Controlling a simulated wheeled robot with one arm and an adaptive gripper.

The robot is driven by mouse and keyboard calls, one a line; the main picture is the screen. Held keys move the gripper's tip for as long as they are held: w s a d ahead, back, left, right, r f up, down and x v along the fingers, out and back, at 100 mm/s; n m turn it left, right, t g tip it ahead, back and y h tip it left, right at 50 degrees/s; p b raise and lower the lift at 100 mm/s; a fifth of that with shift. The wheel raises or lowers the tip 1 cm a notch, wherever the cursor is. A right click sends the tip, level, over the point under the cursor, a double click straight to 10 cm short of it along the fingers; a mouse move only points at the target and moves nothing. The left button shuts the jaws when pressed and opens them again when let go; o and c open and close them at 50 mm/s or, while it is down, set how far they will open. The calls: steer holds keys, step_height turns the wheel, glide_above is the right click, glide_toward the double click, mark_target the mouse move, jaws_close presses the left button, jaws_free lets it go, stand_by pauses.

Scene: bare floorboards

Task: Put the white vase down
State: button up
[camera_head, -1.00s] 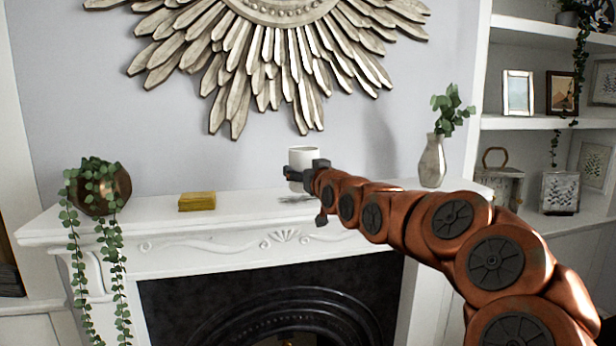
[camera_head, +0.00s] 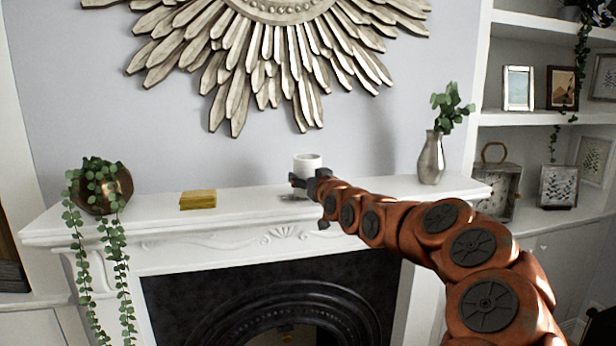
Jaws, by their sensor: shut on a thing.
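The white vase (camera_head: 307,162) is a small plain cylinder over the middle of the mantelpiece (camera_head: 250,206). My gripper (camera_head: 299,183) is shut on it from the front right. The gripper and my arm hide the vase's lower part. The vase looks upright and very low over the mantel top; I cannot tell whether its base touches the shelf.
A yellow block (camera_head: 198,199) lies to the left on the mantel, with a trailing plant in a bronze pot (camera_head: 105,190) at the left end. A silver vase with leaves (camera_head: 432,158) stands to the right. The mantel between block and gripper is clear. A sunburst ornament (camera_head: 275,50) hangs above.

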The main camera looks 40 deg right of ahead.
steer(key=shift+f, duration=0.2)
steer(key=shift+f+b, duration=0.25)
steer(key=shift+b, duration=0.05)
steer(key=o, duration=1.4)
steer(key=shift+c, duration=0.2)
steer(key=shift+r, duration=0.1)
steer(key=shift+r+p, duration=0.15)
steer(key=shift+p, duration=0.15)
steer(key=b+v, duration=0.4)
steer(key=v, duration=0.8)
